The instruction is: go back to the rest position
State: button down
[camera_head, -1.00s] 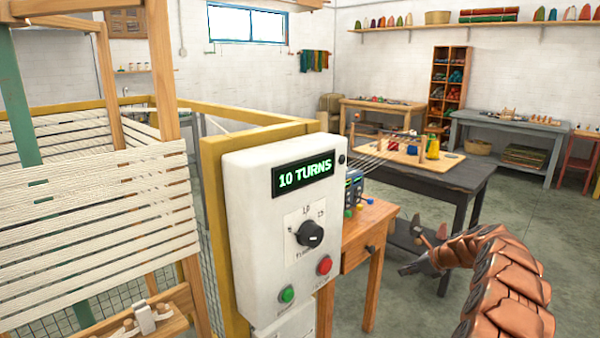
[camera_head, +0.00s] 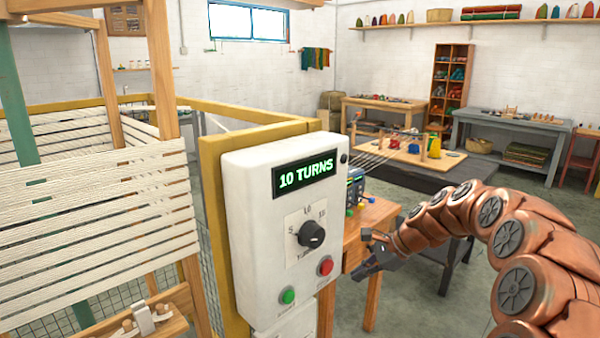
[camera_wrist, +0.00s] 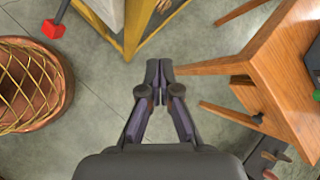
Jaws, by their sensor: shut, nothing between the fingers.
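My gripper (camera_head: 367,262) is at the end of my copper-coloured arm, to the right of the white control box (camera_head: 262,230). It is in front of the small wooden table and touches nothing that I can see. In the wrist view my gripper (camera_wrist: 159,72) has its fingertips together, empty, above the grey floor. The control box has a display (camera_head: 306,173) reading "10 TURNS", a black dial (camera_head: 311,234), a green button (camera_head: 288,296) and a red button (camera_head: 325,266).
The small wooden table (camera_head: 350,228) is close behind my gripper; it also shows in the wrist view (camera_wrist: 275,50). A wooden frame with white yarn (camera_head: 95,215) fills the left. Open floor (camera_head: 410,300) lies to the right.

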jog(key=s+a+r+n+g+h, duration=0.15)
jog(key=s+n, duration=0.25)
jog(key=s, duration=0.6)
jog(key=s+a+r+n+g+h, duration=0.1)
jog(key=s+a+r+n, duration=0.2)
jog(key=s, duration=0.6)
jog(key=s+d+f+n+g+h, duration=0.1)
jog(key=s+d+f+n+h, duration=0.15)
jog(key=s, duration=0.65)
jog(key=s+d+f+n+g+h, duration=0.1)
jog(key=s+d+n, duration=0.25)
jog(key=s, duration=0.45)
jog(key=s+d+f+n+h, duration=0.2)
jog(key=s+n, duration=0.2)
jog(key=s, duration=0.5)
notch_tip(320, 180, up, 11)
jog(key=p, duration=1)
jog(key=shift+w+a, duration=0.2)
jog(key=shift+a, duration=0.1)
jog(key=shift+d+f+m, duration=0.1)
jog(key=shift+d+m, duration=0.05)
jog(key=shift+m, duration=0.15)
